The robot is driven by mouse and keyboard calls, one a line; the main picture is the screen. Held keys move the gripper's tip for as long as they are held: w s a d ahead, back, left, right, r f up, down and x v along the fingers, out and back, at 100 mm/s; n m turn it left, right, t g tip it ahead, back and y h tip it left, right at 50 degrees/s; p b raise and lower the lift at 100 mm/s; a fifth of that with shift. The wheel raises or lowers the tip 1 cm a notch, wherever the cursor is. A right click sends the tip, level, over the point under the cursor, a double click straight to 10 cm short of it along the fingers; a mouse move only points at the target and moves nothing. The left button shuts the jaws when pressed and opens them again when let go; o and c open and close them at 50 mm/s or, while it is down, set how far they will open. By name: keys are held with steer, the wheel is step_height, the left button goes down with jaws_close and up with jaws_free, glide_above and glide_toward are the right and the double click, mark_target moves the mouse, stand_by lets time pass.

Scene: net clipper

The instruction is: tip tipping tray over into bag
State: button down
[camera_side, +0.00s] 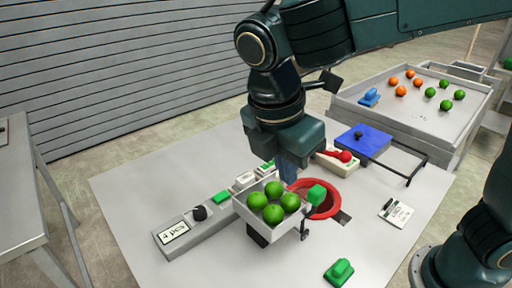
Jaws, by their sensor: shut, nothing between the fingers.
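The tipping tray (284,228) is a small light-grey box in the middle of the table. It sits level, with several green fruits (273,213) inside. My gripper (289,178) points down just behind the tray, beside the ring. Its fingers are shut and look empty, and their tips are partly hidden. I cannot tell whether they touch the tray.
A grey panel with a "4 pcs" label (173,233) and black knob lies left of the tray. A blue plate (363,140), a red-handled device (338,162) and a white card (396,212) are to the right. A green handled block (340,271) is in front. A fruit bin (440,123) stands behind.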

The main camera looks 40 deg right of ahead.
steer(key=d+f, duration=0.6)
steer(key=f, duration=0.3)
steer(key=shift+d+f, duration=0.2)
steer(key=shift+f, duration=0.1)
stand_by(0.3)
steer(key=shift+d, duration=0.15)
stand_by(0.4)
